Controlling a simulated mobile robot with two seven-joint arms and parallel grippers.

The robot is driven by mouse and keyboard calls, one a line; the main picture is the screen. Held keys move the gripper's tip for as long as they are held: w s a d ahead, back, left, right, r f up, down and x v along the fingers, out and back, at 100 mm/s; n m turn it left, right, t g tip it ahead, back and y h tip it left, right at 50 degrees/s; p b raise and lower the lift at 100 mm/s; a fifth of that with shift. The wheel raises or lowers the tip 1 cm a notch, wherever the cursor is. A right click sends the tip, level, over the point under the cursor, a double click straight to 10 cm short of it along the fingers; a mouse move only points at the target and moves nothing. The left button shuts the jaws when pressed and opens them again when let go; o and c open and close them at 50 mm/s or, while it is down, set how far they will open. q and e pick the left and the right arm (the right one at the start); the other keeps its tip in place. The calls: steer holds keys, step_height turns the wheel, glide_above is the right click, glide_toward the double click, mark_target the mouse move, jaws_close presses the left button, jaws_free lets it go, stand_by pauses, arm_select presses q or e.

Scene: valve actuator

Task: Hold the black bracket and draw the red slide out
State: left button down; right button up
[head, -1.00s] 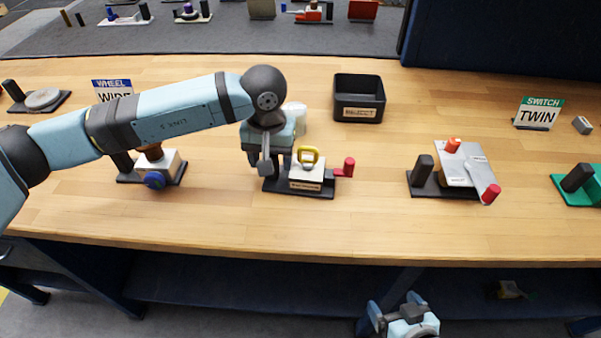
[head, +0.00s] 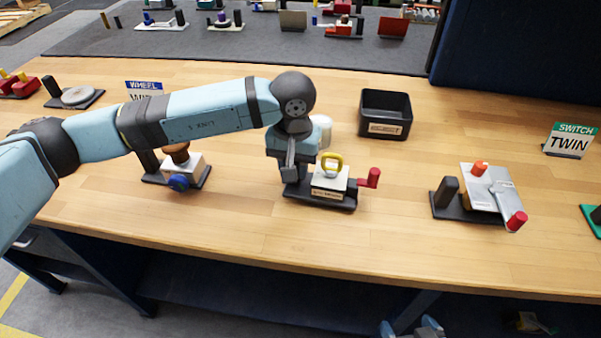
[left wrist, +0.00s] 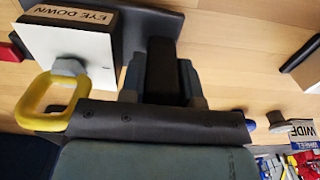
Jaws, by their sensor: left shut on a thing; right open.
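The unit with the red slide stands mid-table on a black base (head: 322,201). It has a white block (head: 330,181) with a yellow ring (head: 333,160) on top. The red slide (head: 370,179) sticks out to the right with an upright handle. My left gripper (head: 292,182) is shut on the black bracket at the block's left. In the left wrist view the bracket (left wrist: 163,72) stands between the two fingers. A label there reads "EYE DOWN". My right gripper (head: 411,330) is open and empty, low at the bottom edge, below the tabletop's front edge and partly cut off.
A black bin (head: 386,114) and a white cylinder (head: 321,130) stand behind. A unit with a blue knob (head: 179,183) is to the left. A grey-plated unit (head: 490,190) with red and orange knobs is to the right. The wooden table between the red slide and that unit is clear.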

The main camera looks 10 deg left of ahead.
arm_select(q)
step_height(320, 180, up, 7)
steer(key=shift+r, duration=0.1)
steer(key=shift+f, duration=4)
steer(key=shift+f, duration=0.5)
